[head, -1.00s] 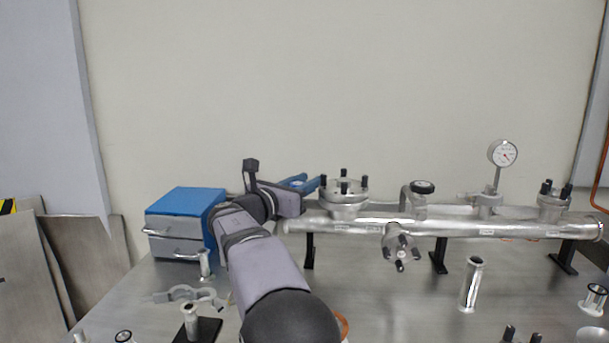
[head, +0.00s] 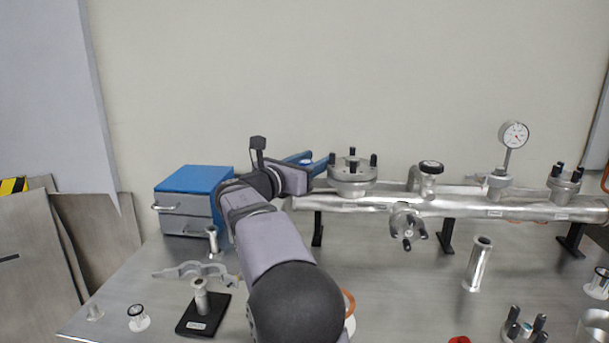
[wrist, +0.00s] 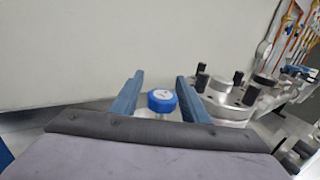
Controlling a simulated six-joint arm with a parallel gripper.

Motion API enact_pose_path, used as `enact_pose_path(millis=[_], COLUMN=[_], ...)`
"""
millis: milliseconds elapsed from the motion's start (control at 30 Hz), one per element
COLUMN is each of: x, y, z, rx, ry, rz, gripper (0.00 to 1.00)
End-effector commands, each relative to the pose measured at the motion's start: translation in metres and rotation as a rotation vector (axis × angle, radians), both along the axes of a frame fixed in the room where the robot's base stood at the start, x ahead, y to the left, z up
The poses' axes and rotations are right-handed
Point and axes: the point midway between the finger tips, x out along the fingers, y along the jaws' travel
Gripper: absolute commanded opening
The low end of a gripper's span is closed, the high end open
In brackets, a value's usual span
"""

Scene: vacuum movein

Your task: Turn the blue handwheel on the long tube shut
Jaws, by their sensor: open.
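The blue handwheel (wrist: 162,100) shows in the wrist view as a small blue knob with a pale centre, between my two blue fingers. My gripper (wrist: 158,88) is open, with one finger on each side of the handwheel; I cannot tell whether either touches it. In the head view my gripper (head: 312,160) is at the left end of the long silver tube (head: 470,205). The handwheel cannot be made out there, behind my gripper and wrist.
A flange with black studs (head: 352,175) stands on the tube just right of my gripper. A black-topped knob (head: 431,167) and a dial gauge (head: 514,135) are farther right. A blue-topped drawer box (head: 193,180) is left of my arm. Loose fittings lie on the table.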

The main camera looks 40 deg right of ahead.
Motion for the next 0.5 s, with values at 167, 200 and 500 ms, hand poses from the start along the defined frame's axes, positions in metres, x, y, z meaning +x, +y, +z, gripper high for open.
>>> enact_pose_path(millis=[167, 200, 500], x=[-0.0031, -0.0025, 0.0018], y=[-0.0020, -0.0021, -0.0011], z=[-0.0022, -0.0029, -0.0044], rx=[0.002, 0.001, 0.000], ry=[-0.002, -0.001, -0.003], rz=[0.017, 0.030, 0.193], gripper=[0.45, 0.45, 0.45])
